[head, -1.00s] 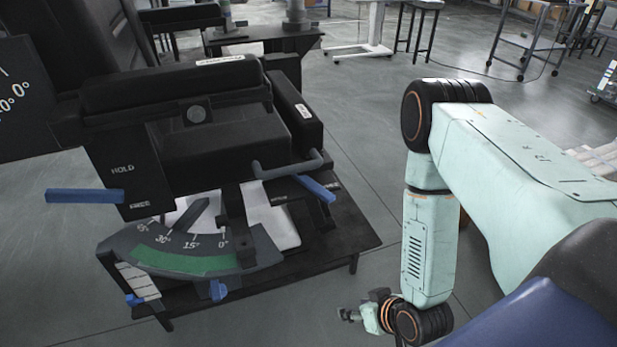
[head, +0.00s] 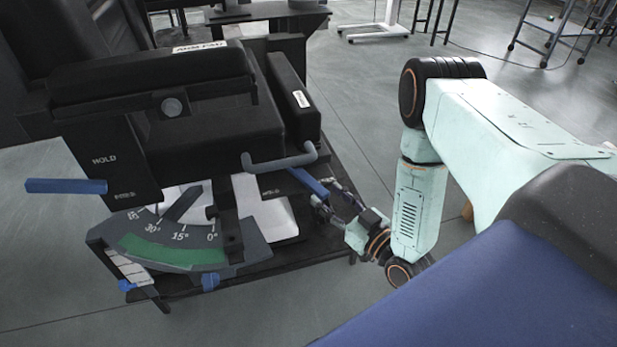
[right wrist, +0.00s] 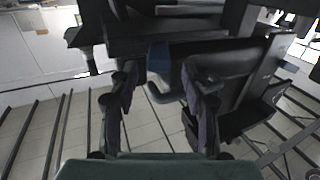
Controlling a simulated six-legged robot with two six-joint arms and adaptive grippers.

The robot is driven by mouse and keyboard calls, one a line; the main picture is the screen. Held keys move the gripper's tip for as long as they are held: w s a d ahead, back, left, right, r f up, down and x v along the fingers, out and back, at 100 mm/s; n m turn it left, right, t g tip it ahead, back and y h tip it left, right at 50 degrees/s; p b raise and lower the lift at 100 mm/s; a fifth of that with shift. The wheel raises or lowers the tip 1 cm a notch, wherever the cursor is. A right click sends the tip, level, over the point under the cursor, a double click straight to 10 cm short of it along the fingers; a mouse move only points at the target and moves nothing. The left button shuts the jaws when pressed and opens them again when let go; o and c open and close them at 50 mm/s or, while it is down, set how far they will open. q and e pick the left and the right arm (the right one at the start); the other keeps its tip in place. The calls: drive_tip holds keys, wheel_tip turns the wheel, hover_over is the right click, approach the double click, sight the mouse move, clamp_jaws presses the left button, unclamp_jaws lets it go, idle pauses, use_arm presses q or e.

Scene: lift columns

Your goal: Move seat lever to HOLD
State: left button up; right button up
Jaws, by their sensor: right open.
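A black seat unit fills the left of the head view, with a HOLD label (head: 105,160) on its side panel. A blue lever (head: 66,186) sticks out left just below that label. A second blue lever (head: 308,182) slants down at the seat's right side, below a grey bent handle (head: 280,162). I cannot tell which is the seat lever. My right gripper (head: 327,194) is open beside the second blue lever's lower end. In the right wrist view a blue piece (right wrist: 158,58) shows beyond the spread fingers; contact is unclear. My left gripper is out of view.
A dark table (head: 325,240) stands under the seat, with an angle dial (head: 170,243) with a green band at its front. White sheets (head: 265,212) lie behind the dial. Open grey floor (head: 480,260) lies right of the table; carts stand far back.

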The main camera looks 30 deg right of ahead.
sight(311, 182)
drive_tip(key=w, duration=0.2)
drive_tip(key=w+b, duration=0.1)
drive_tip(key=w, duration=0.1)
drive_tip(key=w+a+b, duration=0.1)
drive_tip(key=w, duration=0.1)
drive_tip(key=shift+w+f, duration=0.1)
drive_tip(key=shift+w, duration=0.55)
drive_tip(key=shift+w, duration=0.1)
clamp_jaws()
